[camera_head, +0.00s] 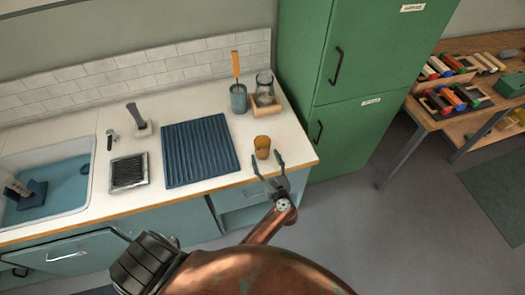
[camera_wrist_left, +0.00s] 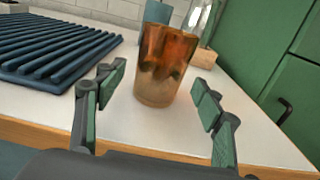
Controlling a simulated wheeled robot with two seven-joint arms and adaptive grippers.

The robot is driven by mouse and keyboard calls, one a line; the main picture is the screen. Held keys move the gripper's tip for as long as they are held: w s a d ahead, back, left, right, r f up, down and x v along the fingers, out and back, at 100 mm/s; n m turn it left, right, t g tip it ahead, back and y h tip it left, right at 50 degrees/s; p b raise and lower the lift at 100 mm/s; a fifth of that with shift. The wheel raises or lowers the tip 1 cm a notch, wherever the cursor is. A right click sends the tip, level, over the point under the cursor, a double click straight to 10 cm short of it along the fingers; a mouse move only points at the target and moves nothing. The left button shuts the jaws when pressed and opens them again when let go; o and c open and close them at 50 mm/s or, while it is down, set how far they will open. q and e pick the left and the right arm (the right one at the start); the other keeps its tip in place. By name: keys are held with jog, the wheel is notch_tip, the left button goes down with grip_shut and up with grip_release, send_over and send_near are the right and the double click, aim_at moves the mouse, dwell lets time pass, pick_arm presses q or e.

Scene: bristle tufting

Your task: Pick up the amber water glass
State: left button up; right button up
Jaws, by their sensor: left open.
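The amber water glass (camera_head: 262,147) stands upright on the white counter near its front right corner. My left gripper (camera_head: 266,165) is open at the counter's front edge, with its fingers pointing toward the glass. In the left wrist view the glass (camera_wrist_left: 164,66) stands ahead, centred between the two open fingers (camera_wrist_left: 155,92) and a little beyond their tips. Nothing is held between the fingers. My right gripper is in neither view.
A blue ribbed mat (camera_head: 199,151) lies left of the glass. Behind the glass stand a blue cup with an orange-handled tool (camera_head: 238,98) and a wooden box with a clear jar (camera_head: 265,101). A tall green cabinet (camera_head: 345,120) stands right of the counter.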

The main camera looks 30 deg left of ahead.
aim_at(260, 144)
pick_arm(q)
jog(key=x, duration=0.4)
jog(key=shift+w+a, duration=0.25)
jog(key=shift+a, duration=0.05)
jog(key=shift+c, duration=0.7)
jog(key=shift+r, duration=0.1)
jog(key=c, duration=1.4)
